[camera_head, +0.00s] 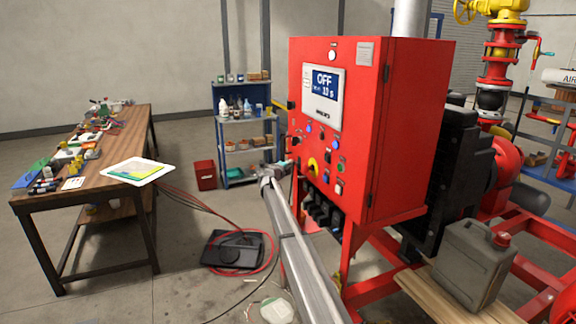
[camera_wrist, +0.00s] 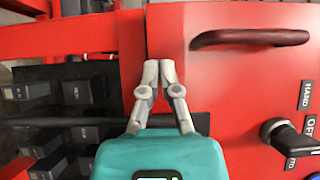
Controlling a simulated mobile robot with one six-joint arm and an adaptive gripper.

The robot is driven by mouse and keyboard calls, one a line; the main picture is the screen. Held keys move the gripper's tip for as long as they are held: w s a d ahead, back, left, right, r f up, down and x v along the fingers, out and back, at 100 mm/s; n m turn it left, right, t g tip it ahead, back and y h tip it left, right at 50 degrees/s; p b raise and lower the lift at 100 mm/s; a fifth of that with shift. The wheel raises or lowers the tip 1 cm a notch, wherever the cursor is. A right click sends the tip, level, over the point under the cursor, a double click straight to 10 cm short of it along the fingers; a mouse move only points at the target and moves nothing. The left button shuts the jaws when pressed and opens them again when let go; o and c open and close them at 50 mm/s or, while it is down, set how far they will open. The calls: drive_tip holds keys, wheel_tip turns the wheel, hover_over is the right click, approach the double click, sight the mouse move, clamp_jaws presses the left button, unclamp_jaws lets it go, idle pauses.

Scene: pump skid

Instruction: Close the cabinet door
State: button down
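The red control cabinet (camera_head: 410,130) stands at the centre of the head view. Its front (camera_head: 312,70) carries a display reading OFF, coloured buttons and a yellow-ringed knob; I cannot tell there how far the door stands open. In the wrist view a red panel (camera_wrist: 225,80) with a dark bar handle (camera_wrist: 250,38) and a HAND/OFF switch fills the right. Black breaker-like blocks (camera_wrist: 65,100) show at the left. My gripper (camera_wrist: 158,66) has its fingertips together, empty, at the seam along the panel's edge; contact is unclear. In the head view my gripper (camera_head: 287,165) is partly hidden at the cabinet's left.
A wooden workbench (camera_head: 110,177) with tools stands at the left. A blue shelf (camera_head: 243,122) and red bin (camera_head: 205,175) are behind. A black case (camera_head: 232,251) and red hoses lie on the floor. A grey jerrycan (camera_head: 472,265) stands at the lower right.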

drive_tip(key=s+a, duration=0.5)
drive_tip(key=a, duration=0.7)
drive_tip(key=shift+s+a, duration=0.4)
drive_tip(key=s+d+r+n+t+y, duration=0.2)
drive_tip(key=s+d+n+t+y, duration=0.1)
drive_tip(key=s+d+n+y, duration=0.25)
drive_tip(key=s+d+f+n+g+y, duration=0.1)
drive_tip(key=s+d+f+n+g, duration=0.5)
drive_tip(key=s, duration=1.3)
drive_tip(key=s+d+f+n+g+y, duration=0.1)
drive_tip(key=s+d+f+n+g, duration=0.5)
drive_tip(key=s+d, duration=0.6)
drive_tip(key=s+d+f+n+g+y+p, duration=0.1)
drive_tip(key=s+d+f+n+g, duration=0.5)
drive_tip(key=s, duration=1.9)
drive_tip(key=d+f, duration=0.1)
drive_tip(key=d, duration=0.2)
drive_tip(key=shift+s+d+f+g, duration=0.2)
drive_tip(key=shift+s+f+g, duration=0.1)
drive_tip(key=shift+s+g, duration=0.1)
